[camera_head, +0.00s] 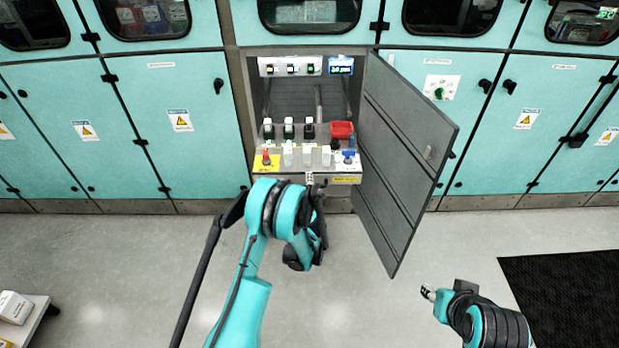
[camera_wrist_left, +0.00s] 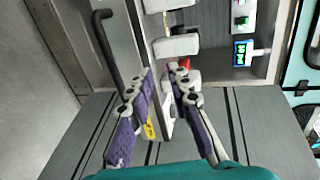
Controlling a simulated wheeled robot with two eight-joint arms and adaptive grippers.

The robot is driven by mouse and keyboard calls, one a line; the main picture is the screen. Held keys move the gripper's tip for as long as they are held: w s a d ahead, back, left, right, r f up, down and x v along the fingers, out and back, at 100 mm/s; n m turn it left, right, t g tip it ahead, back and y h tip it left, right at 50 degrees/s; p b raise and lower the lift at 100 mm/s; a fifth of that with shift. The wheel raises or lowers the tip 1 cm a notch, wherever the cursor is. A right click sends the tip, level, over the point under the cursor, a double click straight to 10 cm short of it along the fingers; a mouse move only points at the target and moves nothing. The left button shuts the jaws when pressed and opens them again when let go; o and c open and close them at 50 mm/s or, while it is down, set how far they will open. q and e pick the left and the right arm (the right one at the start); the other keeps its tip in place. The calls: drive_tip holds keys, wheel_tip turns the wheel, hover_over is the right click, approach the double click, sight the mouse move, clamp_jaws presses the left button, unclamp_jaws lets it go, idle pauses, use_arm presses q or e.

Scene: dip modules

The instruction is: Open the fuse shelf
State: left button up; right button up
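The fuse shelf (camera_head: 283,180) is at the bottom of the open cabinet, with a grey front, yellow labels and a row of fuse-like parts along its top. In the left wrist view its grey front (camera_wrist_left: 128,48) carries a black bar handle (camera_wrist_left: 107,48). My left gripper (camera_head: 311,180) is at the shelf front, right of its middle. The wrist view shows its fingers (camera_wrist_left: 163,80) apart, beside the front's edge and away from the handle; contact is unclear. My right gripper (camera_head: 428,292) is low over the floor, far from the shelf; its finger gap is too small to judge.
The grey cabinet door (camera_head: 405,150) stands wide open to the right of the shelf. Switches (camera_head: 290,66) and a blue display (camera_head: 341,66) are above. Teal cabinets line both sides. A white table (camera_head: 28,322) and a black mat (camera_head: 565,295) flank clear floor.

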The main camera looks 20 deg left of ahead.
use_arm(q)
drive_tip(key=shift+s+r, duration=0.25)
drive_tip(key=shift+s, duration=0.35)
drive_tip(key=shift+s+r, duration=0.2)
drive_tip(key=shift+s, duration=0.4)
